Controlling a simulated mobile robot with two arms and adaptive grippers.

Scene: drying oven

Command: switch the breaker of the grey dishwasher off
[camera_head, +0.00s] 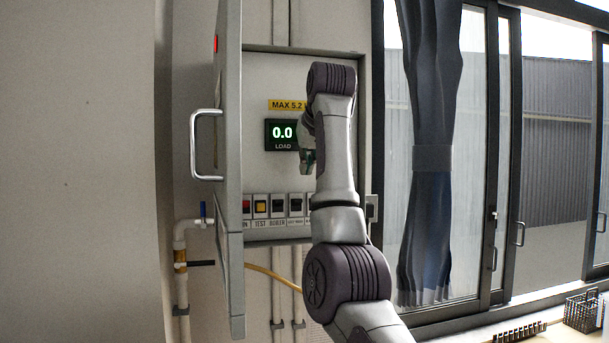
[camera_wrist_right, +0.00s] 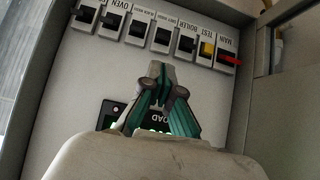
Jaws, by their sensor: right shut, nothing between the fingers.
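The open grey panel holds a row of labelled breakers, upside down in the right wrist view: a red MAIN switch (camera_wrist_right: 228,58), a yellow TEST switch (camera_wrist_right: 207,48), a black BOILER breaker (camera_wrist_right: 185,43), two black breakers with small labels (camera_wrist_right: 161,39) (camera_wrist_right: 137,29), and an OVEN breaker (camera_wrist_right: 110,24). I cannot surely read which small label is the grey dishwasher's, nor its lever position. My right gripper (camera_wrist_right: 156,82) is shut and empty in front of the panel, with its tips apart from the row. In the head view it (camera_head: 307,163) is partly hidden by my arm. My left gripper is out of view.
The panel door (camera_head: 233,180) stands open at the left with a handle (camera_head: 194,145). A load display (camera_head: 281,134) reads 0.0 under a yellow MAX label (camera_head: 286,105). Pipes with a blue valve (camera_head: 203,212) run at lower left. A curtain (camera_head: 430,150) and windows are right.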

